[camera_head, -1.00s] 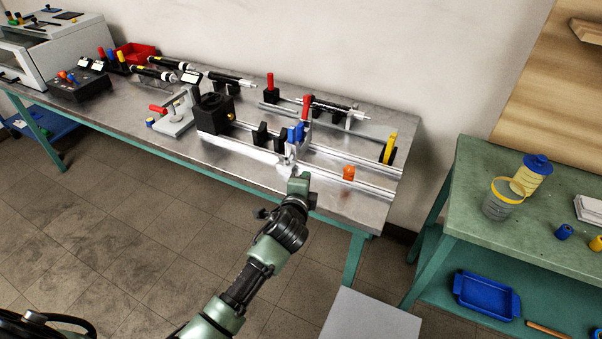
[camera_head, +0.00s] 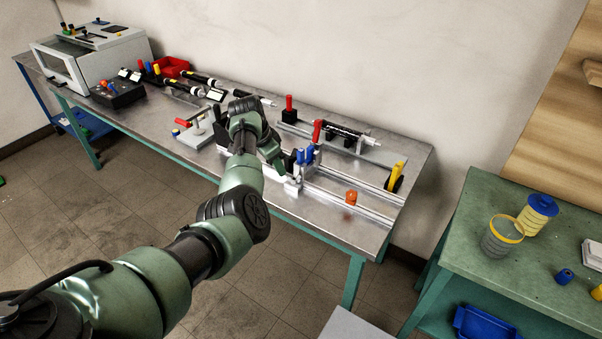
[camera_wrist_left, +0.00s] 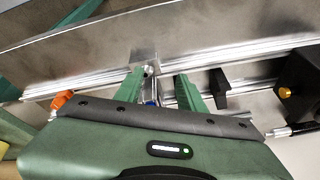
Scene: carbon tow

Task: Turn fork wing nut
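My left gripper (camera_head: 279,170) reaches over the bench from the left, at the near side of a metal bracket (camera_head: 292,186) on the twin rails. In the left wrist view its two green fingers (camera_wrist_left: 160,78) are apart, with the bracket's metal part and a little blue (camera_wrist_left: 151,102) near the gap. Blue upright parts (camera_head: 304,155) and a red handle (camera_head: 317,130) stand by the bracket. I cannot tell which part is the fork wing nut. An orange knob (camera_head: 351,197) sits farther right on the front rail; it also shows in the left wrist view (camera_wrist_left: 61,100). My right gripper is out of view.
Black holders and a black block (camera_wrist_left: 298,80) stand along the rails. A yellow-and-black wheel (camera_head: 395,177) is at the rails' right end. A red-handled clamp (camera_head: 198,130) stands left of my arm. A green table (camera_head: 475,200) with jars is at right.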

